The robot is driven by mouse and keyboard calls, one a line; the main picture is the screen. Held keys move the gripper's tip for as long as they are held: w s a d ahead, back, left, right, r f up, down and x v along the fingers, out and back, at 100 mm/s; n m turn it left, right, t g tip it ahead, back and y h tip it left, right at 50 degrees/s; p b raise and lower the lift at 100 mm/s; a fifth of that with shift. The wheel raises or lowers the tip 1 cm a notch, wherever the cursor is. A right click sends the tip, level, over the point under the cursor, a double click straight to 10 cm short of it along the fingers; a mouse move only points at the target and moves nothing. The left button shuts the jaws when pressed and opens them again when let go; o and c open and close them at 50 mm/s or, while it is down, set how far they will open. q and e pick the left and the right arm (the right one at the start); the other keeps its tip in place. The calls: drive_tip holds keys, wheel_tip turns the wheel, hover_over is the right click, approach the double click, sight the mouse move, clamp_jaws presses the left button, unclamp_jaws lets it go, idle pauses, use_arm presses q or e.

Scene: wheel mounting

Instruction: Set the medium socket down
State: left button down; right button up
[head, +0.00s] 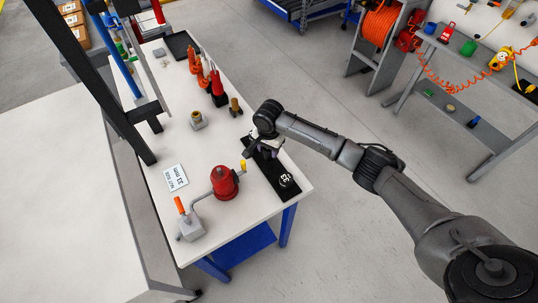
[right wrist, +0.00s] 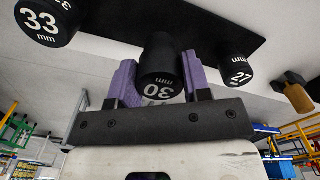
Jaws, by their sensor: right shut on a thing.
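The medium socket (right wrist: 158,66) is a black cylinder marked 30. In the right wrist view it sits between the two purple fingers of my right gripper (right wrist: 158,82), which is shut on it. It is at the black mat (head: 264,168), between the other two sockets; I cannot tell whether it touches the mat. The 33 mm socket (right wrist: 46,22) stands on the mat, and shows in the head view (head: 286,180) too. The 27 mm socket (right wrist: 236,70) is on the other side. In the head view my right gripper (head: 262,147) hides the medium socket. My left gripper is out of view.
On the white table (head: 210,240) are a red pot-like part with a crank (head: 224,182), a small brass-coloured block (head: 198,120), a "33 mm" nut size card (head: 176,178) and orange- and red-handled tools (head: 204,75). A brown-handled piece (head: 235,106) stands near the mat.

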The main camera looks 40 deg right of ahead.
sight(269, 154)
wheel_tip(269, 154, down, 3)
drive_tip(key=shift+f, duration=0.35)
drive_tip(key=o, duration=1)
drive_tip(key=shift+f, duration=0.2)
drive_tip(key=shift+r, duration=0.1)
